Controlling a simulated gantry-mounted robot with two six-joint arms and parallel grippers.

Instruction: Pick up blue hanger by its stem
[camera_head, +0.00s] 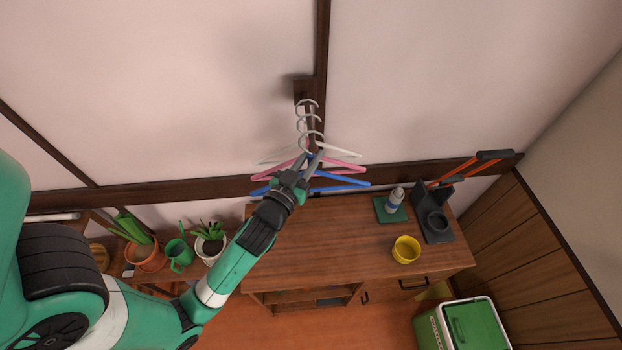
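The blue hanger (345,187) hangs in front of a pink hanger (345,169) and a white hanger (343,152) on a dark wall peg (303,90). Their metal hooks are lined up along the peg. My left gripper (313,160) is at the middle of the blue hanger, around where its stem meets the arms. The gripper covers part of the hanger's centre. Its fingers are small and overlap the hangers, so I cannot tell whether they are closed on the stem. My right gripper is not in view.
A wooden cabinet (330,240) stands below the hangers. On it are a yellow cup (406,249), a bottle (396,200) on a green mat (381,211) and a dark holder (432,205). Potted plants (209,242) stand to the left. A green cooler (463,325) is at lower right.

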